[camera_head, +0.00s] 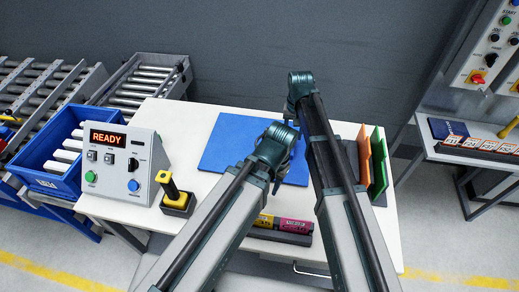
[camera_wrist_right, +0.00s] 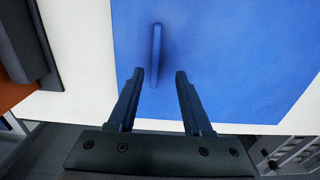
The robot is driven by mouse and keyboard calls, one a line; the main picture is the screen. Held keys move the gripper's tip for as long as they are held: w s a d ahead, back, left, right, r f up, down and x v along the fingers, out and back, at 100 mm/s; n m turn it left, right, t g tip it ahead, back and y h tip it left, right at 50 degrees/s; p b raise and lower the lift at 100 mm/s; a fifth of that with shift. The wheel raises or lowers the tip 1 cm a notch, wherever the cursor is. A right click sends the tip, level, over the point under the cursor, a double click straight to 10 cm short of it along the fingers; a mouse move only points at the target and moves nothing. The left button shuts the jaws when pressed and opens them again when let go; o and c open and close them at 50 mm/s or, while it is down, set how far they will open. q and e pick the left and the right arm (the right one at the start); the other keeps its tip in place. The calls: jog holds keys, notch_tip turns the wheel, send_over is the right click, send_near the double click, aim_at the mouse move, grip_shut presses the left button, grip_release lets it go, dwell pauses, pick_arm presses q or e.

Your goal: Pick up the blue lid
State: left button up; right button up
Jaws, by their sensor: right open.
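The blue lid (camera_head: 228,138) is a flat blue panel lying on the white table, partly hidden behind my arms in the head view. In the right wrist view the lid (camera_wrist_right: 240,55) fills much of the picture, with a thin blue upright handle (camera_wrist_right: 156,52) on it. My right gripper (camera_wrist_right: 160,73) is open and empty over the lid. The handle's near end shows between its fingertips, closer to the left finger; whether they are level with it I cannot tell.
Orange (camera_head: 365,155) and green (camera_head: 378,160) folders stand upright at the right. A dark tray (camera_head: 278,235) with coloured blocks sits in front. A blue bin (camera_head: 35,180) is at far left.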

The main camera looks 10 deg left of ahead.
pick_arm(q)
notch_tip(320, 180, down, 5)
jog(key=b, duration=0.5)
jog(key=shift+f, duration=0.15)
pick_arm(e)
jog(key=f, duration=0.5)
jog(key=shift+s+d+f, duration=0.1)
jog(key=shift+s+d, duration=0.15)
jog(key=shift+d, duration=0.1)
grip_shut()
dwell(0.4)
